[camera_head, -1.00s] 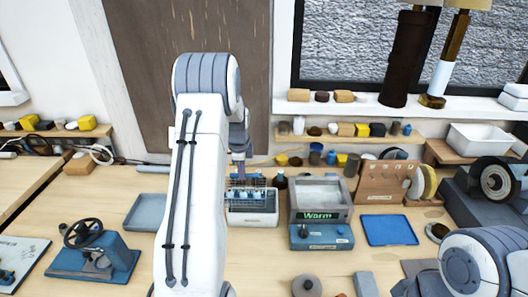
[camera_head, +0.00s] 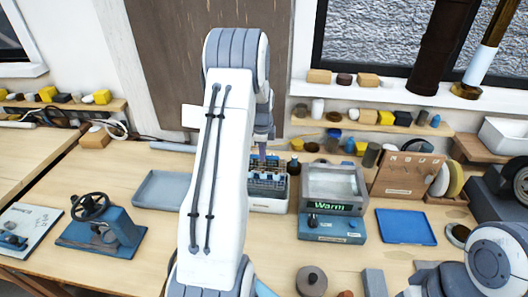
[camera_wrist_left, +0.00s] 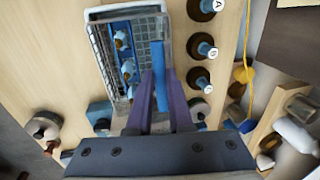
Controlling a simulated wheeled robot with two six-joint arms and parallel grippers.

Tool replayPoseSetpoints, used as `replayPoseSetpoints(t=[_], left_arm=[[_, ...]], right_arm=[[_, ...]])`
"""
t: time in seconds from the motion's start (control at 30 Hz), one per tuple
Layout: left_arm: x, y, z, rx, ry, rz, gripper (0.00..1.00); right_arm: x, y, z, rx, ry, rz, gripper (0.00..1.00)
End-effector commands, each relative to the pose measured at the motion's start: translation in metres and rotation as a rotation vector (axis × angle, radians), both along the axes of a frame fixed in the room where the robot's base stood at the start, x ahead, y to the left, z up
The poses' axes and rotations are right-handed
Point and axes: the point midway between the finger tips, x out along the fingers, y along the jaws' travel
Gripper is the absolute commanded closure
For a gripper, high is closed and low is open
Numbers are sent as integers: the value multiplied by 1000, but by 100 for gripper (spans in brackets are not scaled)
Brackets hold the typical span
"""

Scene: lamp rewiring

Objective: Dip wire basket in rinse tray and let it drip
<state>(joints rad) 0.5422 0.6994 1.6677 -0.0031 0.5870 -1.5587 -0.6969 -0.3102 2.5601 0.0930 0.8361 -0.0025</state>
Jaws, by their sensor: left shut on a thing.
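The wire basket (camera_head: 268,180) is a grey mesh basket holding several small blue parts with pale tops. It sits in or just over a white open tray (camera_head: 268,207), whose small front label I cannot read. In the left wrist view the basket (camera_wrist_left: 108,45) lies inside the tray's outline, and its depth is unclear. My left gripper (camera_head: 263,150) is above the basket. Its purple fingers in the left wrist view (camera_wrist_left: 160,85) are shut on the basket's blue handle (camera_wrist_left: 160,60). My right arm shows at the lower right; its gripper is out of view.
A "Warm" device (camera_head: 330,207) stands close to the tray's right. An empty grey-blue tray (camera_head: 152,203) lies left, partly behind my arm. A blue tray (camera_head: 405,228) is at right.

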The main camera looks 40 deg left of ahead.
Motion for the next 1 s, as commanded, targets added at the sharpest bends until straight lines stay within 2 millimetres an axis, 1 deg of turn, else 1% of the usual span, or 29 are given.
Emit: replayPoseSetpoints(t=[0.03,0.1,1.0], left_arm=[[0,0,-8,0,0,0,100],[0,0,-15,0,0,0,100],[1,-1,-93,0,0,-2,100]], right_arm=[[0,0,-7,0,0,-1,31],[0,0,-12,0,0,-2,31],[0,0,-65,0,0,-4,31]])
